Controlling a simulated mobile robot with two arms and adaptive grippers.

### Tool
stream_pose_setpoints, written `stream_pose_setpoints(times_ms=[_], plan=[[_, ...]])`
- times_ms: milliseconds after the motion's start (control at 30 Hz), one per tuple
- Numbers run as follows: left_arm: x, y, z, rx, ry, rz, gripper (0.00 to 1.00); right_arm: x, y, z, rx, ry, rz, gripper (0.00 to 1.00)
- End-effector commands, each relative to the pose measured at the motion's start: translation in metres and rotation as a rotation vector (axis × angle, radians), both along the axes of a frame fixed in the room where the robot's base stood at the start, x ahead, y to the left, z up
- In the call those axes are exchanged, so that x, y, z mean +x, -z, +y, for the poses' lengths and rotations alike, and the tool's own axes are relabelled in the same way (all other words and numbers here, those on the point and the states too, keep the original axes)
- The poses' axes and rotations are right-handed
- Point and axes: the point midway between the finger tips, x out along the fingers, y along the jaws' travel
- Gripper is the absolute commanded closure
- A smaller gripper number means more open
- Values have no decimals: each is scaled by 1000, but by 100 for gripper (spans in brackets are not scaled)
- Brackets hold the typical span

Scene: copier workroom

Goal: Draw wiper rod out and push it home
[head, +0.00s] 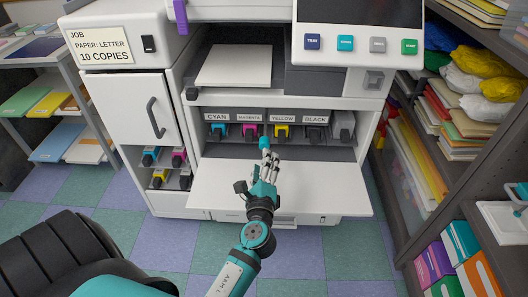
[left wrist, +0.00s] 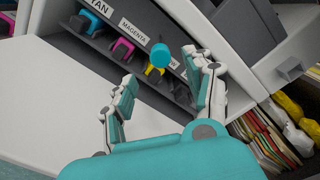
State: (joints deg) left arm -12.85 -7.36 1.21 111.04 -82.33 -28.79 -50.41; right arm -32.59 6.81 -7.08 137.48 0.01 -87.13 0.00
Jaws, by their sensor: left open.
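The copier (head: 185,60) stands ahead with its front flap (head: 225,190) folded down. Inside is a row of toner slots labelled cyan, magenta, yellow and black. A round teal knob (head: 264,142), seemingly the end of the wiper rod, sticks out in front of the magenta and yellow slots; it also shows in the left wrist view (left wrist: 160,55). Its shaft is mostly hidden. My left gripper (head: 268,160) is over the flap, its fingers pointing at the knob. In the left wrist view the fingers (left wrist: 165,82) are spread, with the knob beyond the gap, apparently not gripped.
A side compartment (head: 158,170) at the left holds several cartridges. A white cabinet door with a dark handle (head: 153,118) is above it. Shelves of paper and bags (head: 480,85) stand close on the right. The flap around my gripper is bare.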

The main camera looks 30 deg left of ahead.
Motion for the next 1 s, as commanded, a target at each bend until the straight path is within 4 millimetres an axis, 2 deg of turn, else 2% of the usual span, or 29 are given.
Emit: stream_pose_setpoints(times_ms=[100, 300, 733, 867, 1000], plan=[[-20, 1, -12, -2, 0, 1, 47, 0, 0, 0, 0, 0, 0, 47], [-38, 0, -23, -1, 0, 1, 47, 0, 0, 0, 0, 1, 0, 47], [-43, 1, -22, -29, -10, -7, 47, 0, 0, 0, 0, 1, -1, 47], [-58, 12, -6, -234, -79, -45, 47, 0, 0, 0, 0, 1, -1, 47], [-87, 42, 8, -612, -212, -83, 47, 0, 0, 0, 0, 1, -1, 47]])
